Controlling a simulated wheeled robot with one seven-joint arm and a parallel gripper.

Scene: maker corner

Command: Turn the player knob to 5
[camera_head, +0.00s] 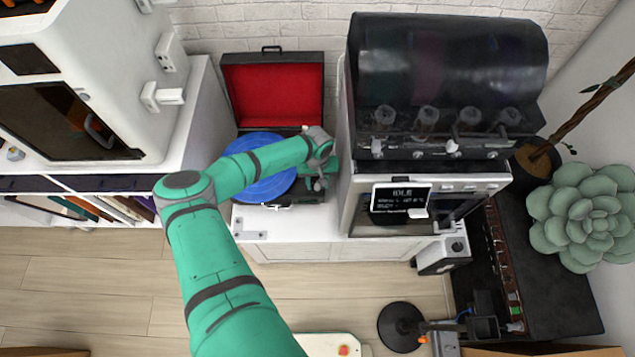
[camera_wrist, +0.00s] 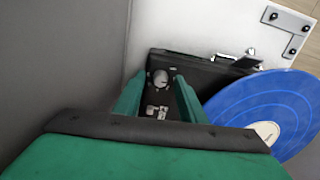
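The record player (camera_head: 273,108) is an open dark case with a red-lined lid, and a blue record (camera_head: 250,180) lies on it. In the wrist view the record (camera_wrist: 250,115) is at the right. A round silver knob (camera_wrist: 159,77) sits on the player's dark deck, with small light-coloured parts near it. My gripper (camera_wrist: 160,88) is open, its two green fingers on either side of the knob with gaps showing; I cannot tell if they touch it. In the head view my gripper (camera_head: 320,182) is over the player's right side and hides the knob. The knob's setting is not readable.
A dark-hooded machine (camera_head: 445,75) with a small display stands close to the right of the player. A white cabinet-like machine (camera_head: 95,90) stands at the left. A green succulent (camera_head: 582,215) is at the far right. The wooden floor in front is partly clear.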

